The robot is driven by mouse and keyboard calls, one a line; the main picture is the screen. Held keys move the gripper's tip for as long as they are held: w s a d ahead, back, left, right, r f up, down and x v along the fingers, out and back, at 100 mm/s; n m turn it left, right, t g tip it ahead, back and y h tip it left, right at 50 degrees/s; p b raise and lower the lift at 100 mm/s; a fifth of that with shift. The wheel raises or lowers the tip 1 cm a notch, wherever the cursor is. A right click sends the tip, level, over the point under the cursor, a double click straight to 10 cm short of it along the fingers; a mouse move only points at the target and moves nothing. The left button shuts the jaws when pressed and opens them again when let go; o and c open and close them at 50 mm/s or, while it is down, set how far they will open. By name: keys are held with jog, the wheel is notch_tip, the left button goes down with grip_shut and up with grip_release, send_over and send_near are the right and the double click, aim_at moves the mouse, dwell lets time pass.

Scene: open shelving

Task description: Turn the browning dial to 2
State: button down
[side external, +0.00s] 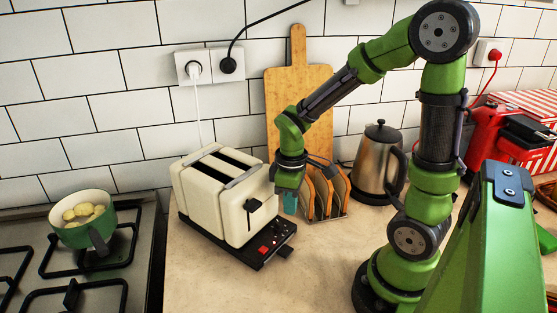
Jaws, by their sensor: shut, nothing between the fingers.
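A cream toaster (219,193) with two dark slots on top stands on the counter, on a black base. Its front end faces the lower right, with a black lever (253,206) on it. The base's front part carries a red square (264,250) and small pale marks. The browning dial and its numbers are too small to make out. My gripper (288,199) points down beside the toaster's right end, close to the lever side. It is shut and holds nothing. I cannot tell whether it touches the toaster.
A toast rack with bread slices (324,193) stands just right of my gripper, with a cutting board (299,97) and metal kettle (378,160) behind. A green pot (84,219) sits on the hob at left. The counter front (215,285) is clear.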

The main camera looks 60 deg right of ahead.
aim_at(289, 232)
jog(key=shift+f, duration=2.2)
jog(key=shift+w+a, duration=0.1)
jog(key=shift+w, duration=0.1)
jog(key=shift+s+a, duration=0.1)
jog(key=shift+a, duration=0.05)
jog(key=shift+s, duration=0.35)
notch_tip(289, 232, up, 6)
